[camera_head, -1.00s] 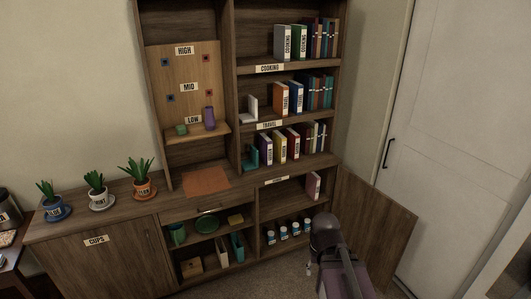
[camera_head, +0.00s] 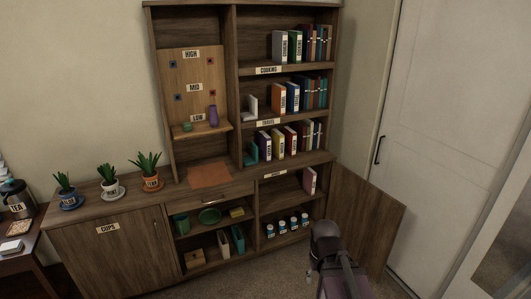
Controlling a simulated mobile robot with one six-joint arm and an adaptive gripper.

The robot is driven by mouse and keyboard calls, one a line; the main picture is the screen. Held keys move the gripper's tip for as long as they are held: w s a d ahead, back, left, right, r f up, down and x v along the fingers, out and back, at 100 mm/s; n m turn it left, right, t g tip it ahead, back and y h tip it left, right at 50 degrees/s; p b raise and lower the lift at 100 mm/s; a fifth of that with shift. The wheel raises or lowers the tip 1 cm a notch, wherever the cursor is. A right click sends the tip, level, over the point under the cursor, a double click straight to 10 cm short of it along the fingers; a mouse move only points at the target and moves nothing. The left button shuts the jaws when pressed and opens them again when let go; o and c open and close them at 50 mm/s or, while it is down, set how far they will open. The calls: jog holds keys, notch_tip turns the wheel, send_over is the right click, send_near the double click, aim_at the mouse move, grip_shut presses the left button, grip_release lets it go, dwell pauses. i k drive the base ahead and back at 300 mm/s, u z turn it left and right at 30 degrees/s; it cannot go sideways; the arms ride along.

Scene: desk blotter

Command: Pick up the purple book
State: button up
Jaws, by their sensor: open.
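A dark purple book (camera_head: 264,147) stands upright at the left end of the book row on the third shelf, beside a yellow book (camera_head: 277,142). A pinkish-mauve book (camera_head: 309,181) stands alone at the right of the open lower compartment. My gripper (camera_head: 314,271) is at the lower right, in front of the cabinet and well below the book row. It is open and apart from both books. Its fingers are small and dark in this view, and nothing shows between them.
A teal bookend (camera_head: 250,155) stands left of the purple book. Several white bottles (camera_head: 282,227) line the lower shelf. An open cabinet door (camera_head: 365,220) stands to the right of my arm. Potted plants (camera_head: 109,181) stand on the left counter. The floor before the cabinet is clear.

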aim_at(264, 140)
jog(key=k, duration=0.25)
jog(key=u, duration=0.25)
jog(key=i, duration=0.4)
jog(key=u, duration=0.7)
jog(key=i, duration=1.5)
jog(key=z, duration=0.3)
jog(key=i, duration=0.95)
jog(key=z, duration=0.55)
